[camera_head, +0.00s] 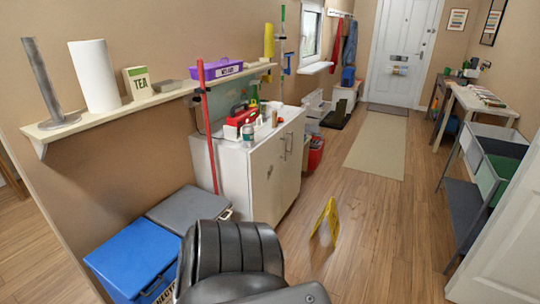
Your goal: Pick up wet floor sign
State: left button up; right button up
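The yellow wet floor sign (331,213) stands upright on the wooden floor in the camera_head view, right of the picture's middle in the lower half. It is opened out like a tent, with its legs apart. Nothing is touching it. Neither of my grippers is in view.
A white cabinet (233,181) with items on top stands left of the sign. A blue bin (135,265) and a grey-lidded bin (188,207) stand by the left wall. A grey trolley (461,205) is at the right. Floor around the sign is clear, with a beige rug (377,147) beyond.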

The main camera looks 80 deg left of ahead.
aim_at(332, 217)
jog(key=u, duration=1.55)
jog(key=i, duration=0.65)
jog(key=z, duration=0.65)
jog(key=i, duration=2.1)
jog(key=u, duration=0.65)
